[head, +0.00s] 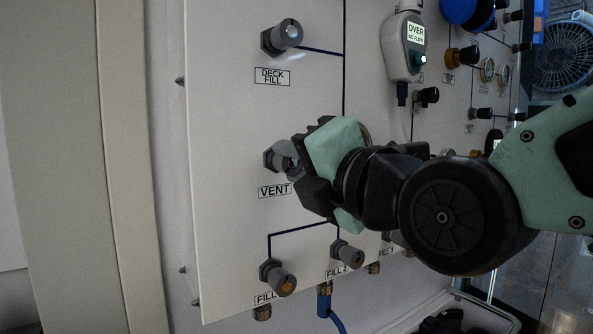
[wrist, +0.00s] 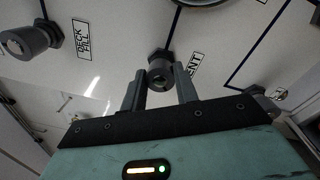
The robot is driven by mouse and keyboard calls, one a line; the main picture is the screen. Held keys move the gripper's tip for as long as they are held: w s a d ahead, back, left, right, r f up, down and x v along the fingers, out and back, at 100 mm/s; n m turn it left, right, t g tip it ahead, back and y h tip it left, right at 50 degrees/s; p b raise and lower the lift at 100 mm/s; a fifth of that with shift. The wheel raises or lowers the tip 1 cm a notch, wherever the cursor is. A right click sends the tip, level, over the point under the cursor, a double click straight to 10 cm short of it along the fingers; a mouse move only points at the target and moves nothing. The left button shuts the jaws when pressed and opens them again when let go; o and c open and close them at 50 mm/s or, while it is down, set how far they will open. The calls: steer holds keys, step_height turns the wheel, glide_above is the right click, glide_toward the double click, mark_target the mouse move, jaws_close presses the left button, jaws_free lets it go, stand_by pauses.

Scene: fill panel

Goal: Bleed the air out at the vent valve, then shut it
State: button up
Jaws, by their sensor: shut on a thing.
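The vent valve (head: 282,157) is a grey knob on a dark hex base, on the pale panel above the "VENT" label (head: 274,191). My gripper (head: 302,168) reaches it from the right in the head view and covers part of the knob. In the wrist view the vent knob (wrist: 161,74) sits between the two dark fingers of my gripper (wrist: 160,84). The fingers are shut on the knob, near their tips. The far side of the knob is hidden.
The deck fill valve (head: 283,37) is above the vent; fill valves (head: 277,278) (head: 346,253) are below. A handheld meter (head: 404,48) reading "OVER" hangs at upper right. A blue hose (head: 329,308) hangs below the panel (head: 225,120). Bare panel lies left of the vent.

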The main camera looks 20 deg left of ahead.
steer(key=shift+f, duration=0.2)
stand_by(0.3)
steer(key=o, duration=1)
steer(key=shift+c, duration=0.2)
steer(key=shift+r, duration=0.1)
